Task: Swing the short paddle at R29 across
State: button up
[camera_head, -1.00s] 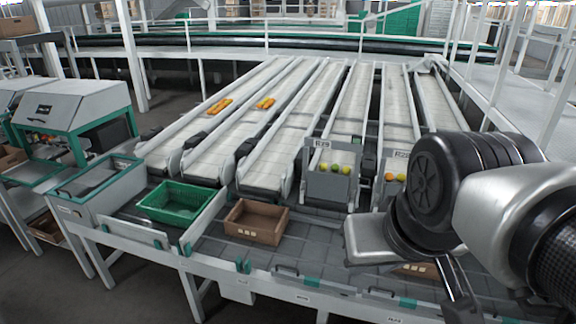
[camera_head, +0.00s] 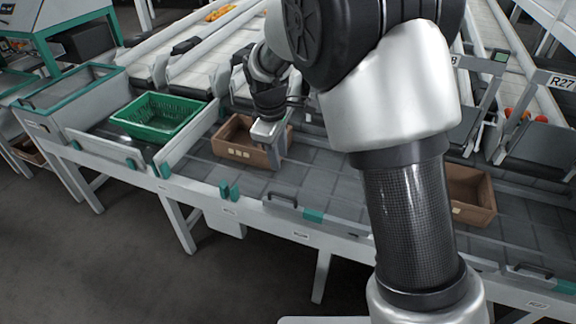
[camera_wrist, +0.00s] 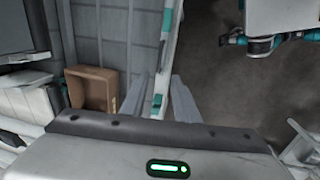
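The R29 sign does not show now; my arm covers the part of the line where it stood in the earlier head view. I cannot make out the short paddle for certain in either current view. My gripper (camera_head: 270,145) points down in front of the brown crate (camera_head: 232,150), at its right end. In the wrist view my gripper (camera_wrist: 160,82) has its two fingers apart with nothing between them. Beyond them run the table's front rail (camera_wrist: 168,40) and the floor. The brown crate (camera_wrist: 80,92) lies left of the fingers.
A green crate (camera_head: 121,121) stands left of the brown crate, with a pale divider (camera_head: 192,140) between them. Another brown crate (camera_head: 482,212) stands to the right of my arm. An R27 sign (camera_head: 563,82) shows at right. The grey table has a raised front edge with handles (camera_head: 284,198).

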aim_at(283, 197)
jog(key=w+f+b, duration=0.1)
jog(key=f, duration=0.5)
jog(key=w+f+b, duration=0.1)
jog(key=f, duration=0.4)
jog(key=w+d+f+b, duration=0.1)
jog(key=f+b, duration=0.1)
jog(key=f, duration=0.4)
jog(key=shift+w+f, duration=0.2)
jog(key=shift+f, duration=0.1)
grip_shut()
